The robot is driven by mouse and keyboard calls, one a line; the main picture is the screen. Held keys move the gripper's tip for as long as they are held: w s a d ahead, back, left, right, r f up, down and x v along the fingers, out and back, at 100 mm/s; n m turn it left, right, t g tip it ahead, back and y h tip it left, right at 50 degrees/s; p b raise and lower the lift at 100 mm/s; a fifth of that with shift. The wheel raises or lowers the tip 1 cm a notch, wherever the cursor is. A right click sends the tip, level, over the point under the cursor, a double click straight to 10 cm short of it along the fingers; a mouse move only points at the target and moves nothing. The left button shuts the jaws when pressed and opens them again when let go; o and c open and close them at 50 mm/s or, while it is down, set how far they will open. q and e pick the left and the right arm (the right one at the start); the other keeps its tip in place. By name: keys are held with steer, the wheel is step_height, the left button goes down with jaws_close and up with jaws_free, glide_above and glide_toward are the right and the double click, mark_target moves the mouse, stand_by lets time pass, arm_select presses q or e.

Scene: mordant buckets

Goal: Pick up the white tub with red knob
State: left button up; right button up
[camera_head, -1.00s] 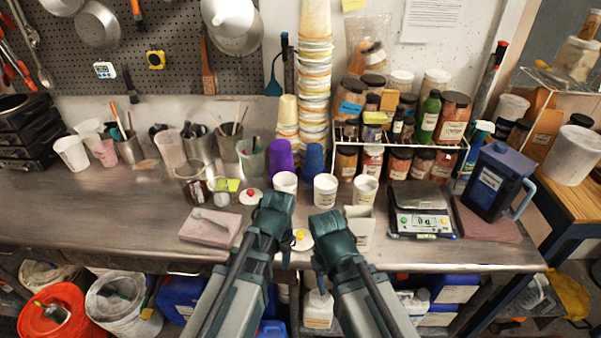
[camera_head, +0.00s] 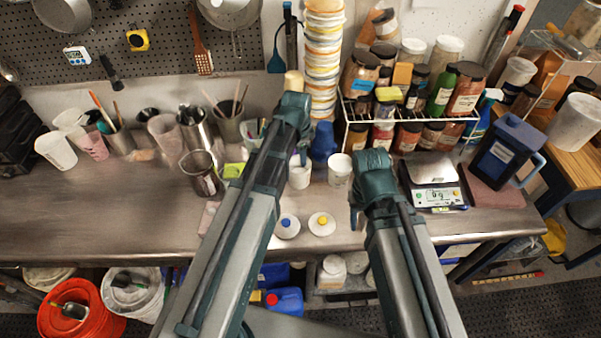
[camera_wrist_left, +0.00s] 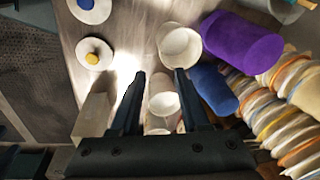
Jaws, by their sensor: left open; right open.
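No red knob shows in the current frames; my left arm covers part of the counter. A white tub without a lid (camera_head: 300,172) stands just below my left gripper (camera_head: 303,150); it also shows in the left wrist view (camera_wrist_left: 180,45). A second open white tub (camera_head: 340,169) stands to its right, also in the wrist view (camera_wrist_left: 164,105). A white lid with a blue knob (camera_head: 287,226) and one with a yellow knob (camera_head: 322,223) lie flat in front. My left gripper is open and empty above the tubs. My right gripper (camera_head: 357,195) is open, right of the second tub.
A blue cup (camera_head: 323,142) stands behind the tubs, and a purple cup (camera_wrist_left: 243,42) shows in the wrist view. A tall stack of cups (camera_head: 323,60), a jar rack (camera_head: 400,118) and a scale (camera_head: 434,182) stand behind and right.

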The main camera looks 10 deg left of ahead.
mark_target(303, 173)
arm_select(q)
steer(key=f+b, duration=0.2)
steer(key=w+f+b, duration=0.1)
steer(key=f+b, duration=0.1)
steer(key=f, duration=0.1)
steer(key=f+b, duration=0.2)
steer(key=shift+w+f+b, duration=0.15)
steer(key=shift+f+b, duration=0.05)
steer(key=shift+b, duration=0.15)
steer(key=shift+f, duration=0.25)
steer(key=shift+b, duration=0.3)
steer(key=f+b, duration=0.2)
steer(key=w+f+b, duration=0.1)
steer(key=f+b, duration=0.2)
steer(key=shift+d+f, duration=0.1)
steer(key=shift+f, duration=0.05)
jaws_close()
stand_by(0.6)
